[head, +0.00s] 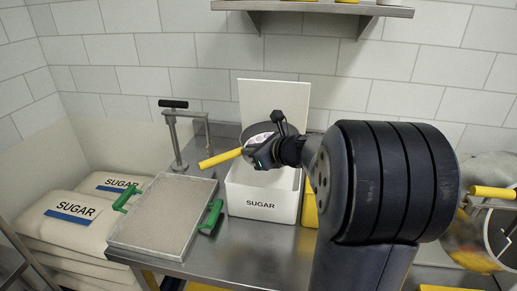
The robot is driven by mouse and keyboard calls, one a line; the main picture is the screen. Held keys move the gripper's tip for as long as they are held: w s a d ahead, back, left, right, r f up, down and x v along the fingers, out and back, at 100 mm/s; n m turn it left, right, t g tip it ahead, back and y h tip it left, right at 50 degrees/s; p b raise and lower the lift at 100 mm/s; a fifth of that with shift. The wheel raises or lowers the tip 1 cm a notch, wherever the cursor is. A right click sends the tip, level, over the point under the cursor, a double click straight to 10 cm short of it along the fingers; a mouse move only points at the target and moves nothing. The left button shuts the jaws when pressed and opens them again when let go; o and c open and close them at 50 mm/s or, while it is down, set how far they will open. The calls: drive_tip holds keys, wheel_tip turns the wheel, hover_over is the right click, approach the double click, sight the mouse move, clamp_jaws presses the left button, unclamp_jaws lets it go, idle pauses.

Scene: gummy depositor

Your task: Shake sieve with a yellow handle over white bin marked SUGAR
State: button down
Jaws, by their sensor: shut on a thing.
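The white bin marked SUGAR (234,200) stands open on the steel table, with a white panel (296,98) upright behind it. My gripper (258,156) is above the bin's opening and is shut on the yellow handle (220,158) of the sieve. The handle sticks out to the left of the gripper, sloping slightly down to the left. A dark round shape, probably the sieve's head, shows just behind the gripper.
A tray (148,243) with green handles and a pale fill lies left of the bin. A metal clamp stand (173,140) rises behind it. SUGAR sacks (70,225) are stacked at left. A yellow container (309,208) is right of the bin. A shelf (325,8) hangs above.

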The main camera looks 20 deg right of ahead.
drive_tip(key=shift+d, duration=0.15)
drive_tip(key=shift+d, duration=0.5)
drive_tip(key=a, duration=0.3)
drive_tip(key=shift+d, duration=0.1)
drive_tip(key=shift+d, duration=1.55)
drive_tip(key=shift+a, duration=1.6)
